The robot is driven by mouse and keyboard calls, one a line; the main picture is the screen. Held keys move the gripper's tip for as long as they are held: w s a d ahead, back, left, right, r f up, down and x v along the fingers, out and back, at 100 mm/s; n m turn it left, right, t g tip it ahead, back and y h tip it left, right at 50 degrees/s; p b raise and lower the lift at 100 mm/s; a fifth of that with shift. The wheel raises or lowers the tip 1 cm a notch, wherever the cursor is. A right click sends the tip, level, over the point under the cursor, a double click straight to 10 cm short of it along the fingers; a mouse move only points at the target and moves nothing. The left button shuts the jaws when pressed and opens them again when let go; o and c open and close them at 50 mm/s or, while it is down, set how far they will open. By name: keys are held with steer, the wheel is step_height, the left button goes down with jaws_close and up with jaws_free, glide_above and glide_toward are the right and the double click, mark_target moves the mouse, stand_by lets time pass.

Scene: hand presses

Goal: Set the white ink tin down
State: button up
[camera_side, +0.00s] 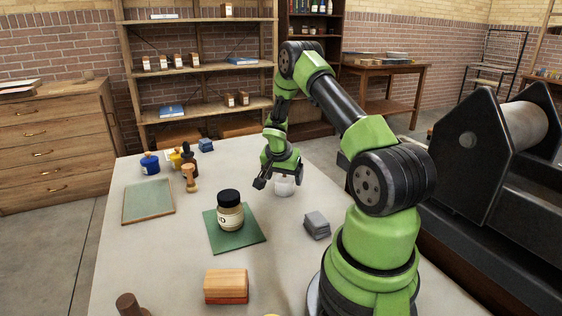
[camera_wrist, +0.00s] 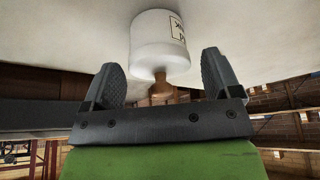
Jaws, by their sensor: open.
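The white ink tin (camera_side: 285,187) stands on the pale table, just below my gripper (camera_side: 279,178) in the side view. In the wrist view the tin (camera_wrist: 160,42) is a white cylinder with a dark-lettered label on its side. It lies just beyond the fingertips, centred between them. My gripper (camera_wrist: 163,73) is open, with one dark finger on each side and a gap to the tin. The fingers appear clear of it. The gripper partly hides the tin in the side view.
A cream jar with a black lid (camera_side: 230,211) stands on a green mat (camera_side: 249,240) to the left. A grey stack (camera_side: 317,225) lies to the right. A wooden block (camera_side: 226,286) is at the front. A wooden-handled stamp (camera_side: 189,177) and bottles stand back left.

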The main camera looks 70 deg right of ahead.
steer(key=w+a+r+n+t, duration=0.1)
steer(key=a+r+n, duration=0.1)
steer(key=a+r, duration=0.55)
steer(key=w+a+r+n+t, duration=0.1)
steer(key=a+r, duration=0.4)
steer(key=r, duration=0.6)
steer(key=s+a+r+n+t+y, duration=0.1)
steer(key=s+a+r+n+y, duration=0.1)
steer(key=a, duration=0.5)
steer(key=s+a+r+n+t+y, duration=0.2)
steer(key=s+a+r+n, duration=0.2)
steer(key=s+a+n, duration=0.1)
steer(key=s+a+r+n+t+y, duration=0.2)
steer(key=s+a+r+n, duration=0.1)
steer(key=a, duration=0.7)
steer(key=shift+s+n, duration=0.5)
steer(key=shift+s, duration=0.55)
